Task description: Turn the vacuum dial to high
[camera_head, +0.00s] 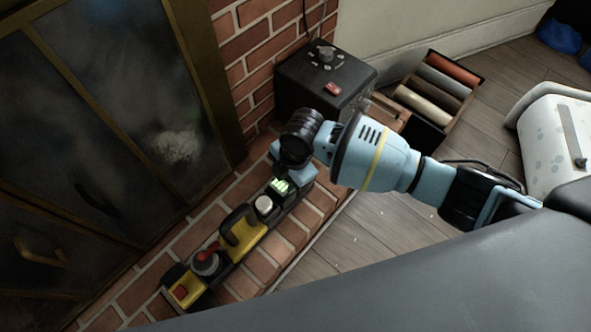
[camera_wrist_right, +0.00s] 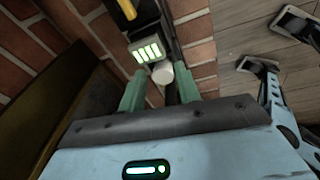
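A long black and yellow unit (camera_head: 238,231) lies on the brick hearth. It carries a white round knob (camera_head: 263,204) and a display of lit green bars (camera_head: 281,185). Both the knob (camera_wrist_right: 161,73) and display (camera_wrist_right: 150,50) show in the wrist view. A black box (camera_head: 310,87) in the corner has a grey dial (camera_head: 326,53) ringed by marks. I cannot tell which knob is the vacuum dial. My right gripper (camera_wrist_right: 160,88) is open, its fingers either side of the white knob's near end; contact is unclear. My left gripper (camera_wrist_right: 275,45) shows open at the wrist view's right edge.
The unit also has a yellow handle (camera_head: 242,235) and a red-topped knob (camera_head: 206,258). The black box has a red switch (camera_head: 333,88). A tray of rolls (camera_head: 440,89) lies behind my right arm. Dark glass doors (camera_head: 100,115) stand left.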

